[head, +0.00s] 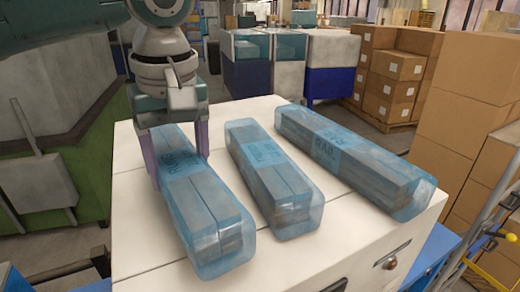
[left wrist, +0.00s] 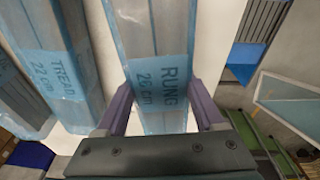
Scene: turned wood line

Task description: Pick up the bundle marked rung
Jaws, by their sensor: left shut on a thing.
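The bundle marked RUNG 26 cm (left wrist: 158,82) is wrapped in clear blue film and shows in the left wrist view between my fingers. In the head view the same bundle (head: 207,213) lies at the left on the white cabinet top (head: 130,225). My left gripper (head: 178,160) straddles its far half from above, one finger on each long side, and is shut on it. I cannot tell whether the bundle is clear of the top. My right gripper is not in view.
A second wrapped bundle (head: 272,180), marked TREAD 22 cm in the left wrist view (left wrist: 65,80), lies to the right. A longer bundle marked RAIL (head: 350,160) lies beyond it. Cardboard boxes (head: 400,70) stand at the right. Bare top shows between the bundles.

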